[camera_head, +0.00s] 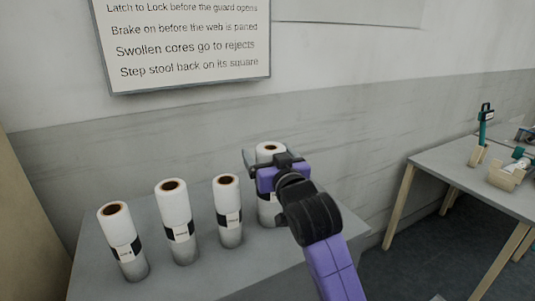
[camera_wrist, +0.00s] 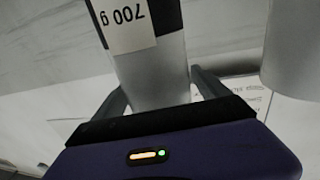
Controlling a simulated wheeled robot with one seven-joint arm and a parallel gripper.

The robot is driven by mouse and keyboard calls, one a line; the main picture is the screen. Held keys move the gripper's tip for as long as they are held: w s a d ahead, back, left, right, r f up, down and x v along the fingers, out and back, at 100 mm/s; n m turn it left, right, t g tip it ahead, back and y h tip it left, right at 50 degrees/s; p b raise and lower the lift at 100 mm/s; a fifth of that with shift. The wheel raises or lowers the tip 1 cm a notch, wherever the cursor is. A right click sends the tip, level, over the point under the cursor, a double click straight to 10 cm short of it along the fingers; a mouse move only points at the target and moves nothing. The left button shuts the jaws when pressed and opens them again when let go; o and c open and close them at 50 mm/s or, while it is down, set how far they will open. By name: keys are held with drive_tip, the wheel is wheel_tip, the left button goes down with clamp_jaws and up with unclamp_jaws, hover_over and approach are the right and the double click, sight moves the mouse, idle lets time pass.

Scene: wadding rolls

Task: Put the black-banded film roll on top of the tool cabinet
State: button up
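Several upright white film rolls with brown cores stand on a grey table (camera_head: 215,262). The three uncovered ones, left (camera_head: 121,232), middle (camera_head: 175,212) and third (camera_head: 228,203), each show a black patch beside a white label. The rightmost roll (camera_head: 270,148) is partly hidden by my gripper (camera_head: 268,163). In the wrist view a roll (camera_wrist: 155,72) with a black band and an upside-down "700 g" label stands between my two fingers (camera_wrist: 160,88). The fingers lie close along its sides; whether they press on it is unclear. I cannot identify the tool cabinet.
Another pale roll (camera_wrist: 290,50) shows at the right of the wrist view. A second table (camera_head: 470,176) with wooden legs stands at the right, carrying teal tools in wooden holders (camera_head: 506,176). A sign (camera_head: 185,45) hangs on the wall. Dark floor lies between the tables.

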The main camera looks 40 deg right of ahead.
drive_tip(key=shift+r, duration=0.15)
drive_tip(key=v, duration=1.2)
drive_tip(key=shift+b, duration=0.4)
drive_tip(key=shift+a, duration=0.1)
drive_tip(key=s+a+f+y, duration=0.1)
drive_tip(key=a+f, duration=0.1)
drive_tip(key=f, duration=0.1)
drive_tip(key=s+a+f, duration=0.1)
drive_tip(key=a+f, duration=0.2)
drive_tip(key=f, duration=0.1)
drive_tip(key=s+a+f+n+y, duration=0.1)
drive_tip(key=s+a+f, duration=0.1)
drive_tip(key=f, duration=0.2)
drive_tip(key=shift+a+y, duration=0.3)
drive_tip(key=shift+a, duration=0.05)
drive_tip(key=s+a+f+n+y, duration=0.1)
drive_tip(key=s+a+f+y, duration=0.1)
drive_tip(key=s+a+f, duration=0.45)
drive_tip(key=s+a+f+n+y, duration=0.15)
drive_tip(key=s+f, duration=0.25)
drive_tip(key=s, duration=0.5)
drive_tip(key=s+a+n+g+y, duration=0.1)
drive_tip(key=s+a, duration=0.1)
drive_tip(key=s, duration=0.9)
drive_tip(key=shift+s+f+g, duration=0.15)
drive_tip(key=shift+f+g, duration=0.15)
drive_tip(key=shift+f, duration=0.15)
drive_tip(key=shift+n+y, duration=0.25)
